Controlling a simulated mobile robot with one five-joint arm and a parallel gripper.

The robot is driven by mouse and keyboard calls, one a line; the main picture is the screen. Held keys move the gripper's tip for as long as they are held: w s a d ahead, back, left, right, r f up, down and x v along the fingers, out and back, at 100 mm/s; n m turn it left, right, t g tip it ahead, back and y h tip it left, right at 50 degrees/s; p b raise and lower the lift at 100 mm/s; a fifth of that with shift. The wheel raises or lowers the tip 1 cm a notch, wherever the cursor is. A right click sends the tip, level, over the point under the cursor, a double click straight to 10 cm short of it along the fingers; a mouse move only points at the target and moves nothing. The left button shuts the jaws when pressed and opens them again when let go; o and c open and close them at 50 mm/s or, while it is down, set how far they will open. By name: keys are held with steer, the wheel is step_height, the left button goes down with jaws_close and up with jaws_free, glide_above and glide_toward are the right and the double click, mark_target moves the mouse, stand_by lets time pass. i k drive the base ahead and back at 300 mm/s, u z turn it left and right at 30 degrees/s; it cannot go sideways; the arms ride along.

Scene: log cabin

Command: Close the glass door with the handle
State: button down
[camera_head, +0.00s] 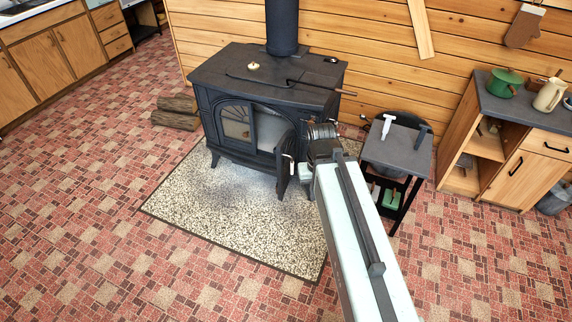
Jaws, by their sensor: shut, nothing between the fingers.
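The black wood stove (262,85) stands on a speckled hearth pad. Its left glass door (237,122) sits in the front face. The right-hand door (283,173) stands swung outward, seen nearly edge-on, and the firebox opening beside it shows a pale interior. A small light handle (291,166) shows on the open door. My arm reaches up from the bottom right, and my gripper (321,136) is shut and empty just right of the open door, by the stove's front right corner. My arm partly hides its fingers; I cannot tell whether they touch the door.
A small dark side table (399,153) with a white-handled item stands right of my arm. A wooden cabinet (520,140) with a green pot and a jug is farther right. Logs (177,112) lie left of the stove. The hearth pad (225,215) and tiled floor in front are clear.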

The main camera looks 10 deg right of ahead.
mark_target(288, 166)
steer(key=u, duration=0.1)
steer(key=i, duration=1)
steer(key=u, duration=2)
steer(key=k, duration=0.2)
steer(key=z, duration=0.55)
